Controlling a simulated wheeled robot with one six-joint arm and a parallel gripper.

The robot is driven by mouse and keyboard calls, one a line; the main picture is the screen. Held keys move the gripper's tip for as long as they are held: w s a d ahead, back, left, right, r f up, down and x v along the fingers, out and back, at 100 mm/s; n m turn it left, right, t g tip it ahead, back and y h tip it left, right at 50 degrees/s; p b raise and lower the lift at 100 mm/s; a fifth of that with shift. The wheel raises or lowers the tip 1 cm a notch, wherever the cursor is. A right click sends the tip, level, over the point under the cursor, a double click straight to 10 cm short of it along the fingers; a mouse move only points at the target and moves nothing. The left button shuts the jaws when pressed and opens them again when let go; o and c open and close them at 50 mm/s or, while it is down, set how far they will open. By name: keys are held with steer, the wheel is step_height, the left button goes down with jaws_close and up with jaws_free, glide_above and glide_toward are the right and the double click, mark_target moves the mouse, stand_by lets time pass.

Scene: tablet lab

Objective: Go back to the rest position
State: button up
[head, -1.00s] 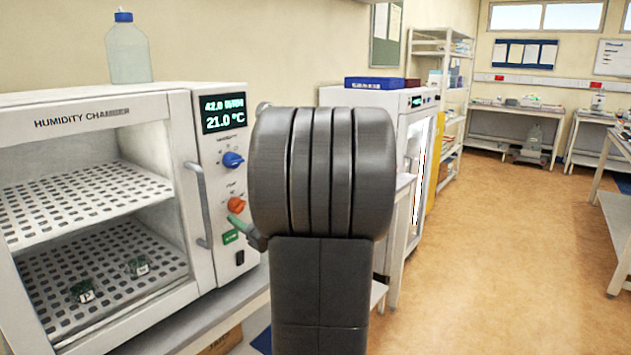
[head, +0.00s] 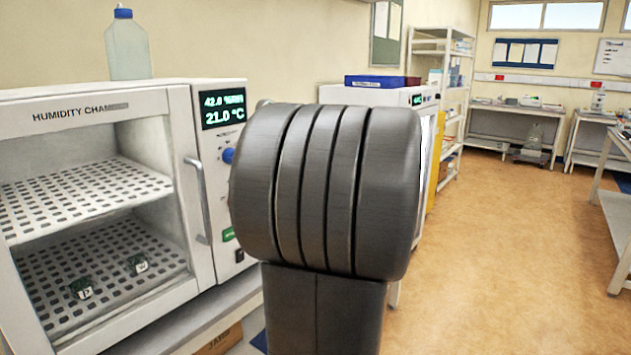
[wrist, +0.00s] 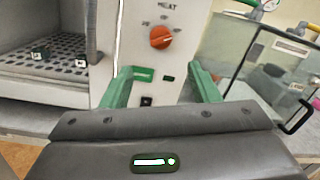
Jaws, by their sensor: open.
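My gripper (wrist: 162,88) shows in the wrist view with its two green fingers apart and nothing between them. It faces the control panel of the humidity chamber, below the orange heat knob (wrist: 160,37). I cannot tell how far the fingers are from the panel. In the head view my dark arm link fills the middle and hides the gripper and part of the panel. The humidity chamber (head: 150,99) stands at the left, with its display (head: 223,108) reading 42.0 and 21.0 °C.
Two small dark labelled items (head: 82,288) sit on the chamber's lower perforated shelf (head: 120,270); the upper shelf is empty. A bottle (head: 128,48) stands on the chamber. A glass-walled case (wrist: 265,75) is at the right in the wrist view. Open floor (head: 520,250) lies at the right.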

steer(key=p+x, duration=0.1)
steer(key=x, duration=1)
steer(key=shift+r, duration=0.15)
steer(key=n, duration=0.6)
steer(key=n+g+b, duration=0.1)
steer(key=n, duration=0.5)
steer(key=n+y, duration=0.1)
steer(key=n, duration=0.6)
steer(key=shift+w+d+r+g, duration=0.1)
steer(key=shift+d+r+g, duration=0.1)
steer(key=shift+d+g, duration=0.15)
